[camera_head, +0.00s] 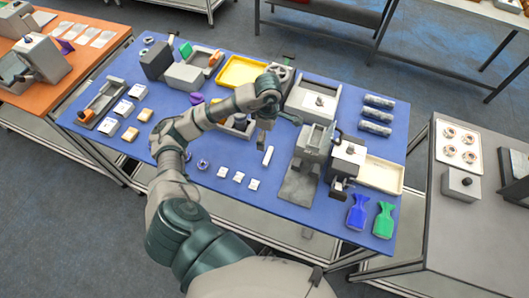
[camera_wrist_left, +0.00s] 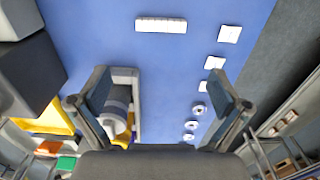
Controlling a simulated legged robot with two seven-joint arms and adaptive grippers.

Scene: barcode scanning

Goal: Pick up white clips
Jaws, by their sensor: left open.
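Several small white square pieces, perhaps the white clips, lie flat in a row on the blue table; one is the middle piece (camera_head: 238,176), and the row also shows at the upper right of the left wrist view (camera_wrist_left: 214,62). A longer white block (camera_head: 267,156) lies near them and shows at the top of the wrist view (camera_wrist_left: 161,25). I cannot tell which of these are the clips. My left gripper (camera_head: 262,141) points down above the table, beyond the row. In the wrist view its fingers (camera_wrist_left: 160,98) are spread and empty. My right gripper is out of view.
Small rings (camera_head: 203,164) lie left of the white squares. A grey tray holding a cylinder (camera_wrist_left: 118,105) shows between my fingers.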

